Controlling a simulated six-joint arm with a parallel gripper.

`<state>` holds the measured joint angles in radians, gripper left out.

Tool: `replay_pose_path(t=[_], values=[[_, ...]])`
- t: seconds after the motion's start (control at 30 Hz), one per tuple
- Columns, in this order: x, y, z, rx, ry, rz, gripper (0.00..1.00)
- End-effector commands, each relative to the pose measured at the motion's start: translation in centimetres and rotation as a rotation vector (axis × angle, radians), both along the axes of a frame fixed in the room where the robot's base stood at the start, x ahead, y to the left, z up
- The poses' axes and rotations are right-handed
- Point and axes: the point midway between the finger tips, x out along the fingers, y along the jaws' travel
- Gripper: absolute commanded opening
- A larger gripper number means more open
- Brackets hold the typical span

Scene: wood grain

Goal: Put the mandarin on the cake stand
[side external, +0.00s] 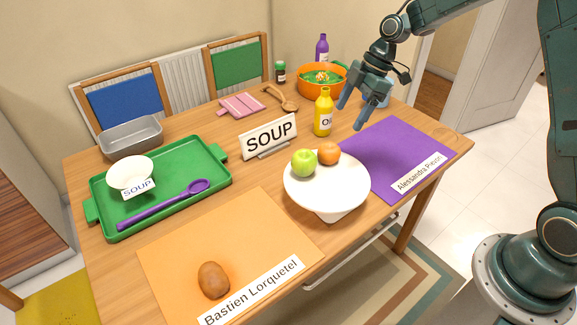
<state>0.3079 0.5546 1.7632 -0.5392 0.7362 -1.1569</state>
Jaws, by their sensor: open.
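The mandarin (328,153), a round orange fruit, rests on the white cake stand (325,190), towards its back. A green apple (303,163) sits on the stand just left of it. The stand is upright near the table's front right edge. My gripper (349,112) is open and empty, pointing down above the back right of the table. It is apart from the mandarin, behind it and a little to the right, near the yellow oil bottle.
The yellow bottle (323,113) and orange pot (321,80) stand near my gripper. A SOUP sign (269,138) is left of the stand. A purple mat (390,158) lies clear at right. A green tray (205,161) and orange mat (215,235) with a brown potato-like item (213,280) lie left.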

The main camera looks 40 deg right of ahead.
Motion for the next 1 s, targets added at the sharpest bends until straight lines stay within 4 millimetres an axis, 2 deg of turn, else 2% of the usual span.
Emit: replay_pose_path(t=[0.17, 0.37, 0.7, 1.0], values=[[-0.7, 0.4, 1.6, -0.015, 0.001, -0.041, 0.76], [-2.8, 1.4, 5.1, -0.048, 0.005, -0.147, 0.76], [-8.7, 3.1, 11.1, -0.091, 0.001, -0.404, 0.76], [-14.7, 4.1, 14.7, -0.094, -0.021, -0.639, 0.76]])
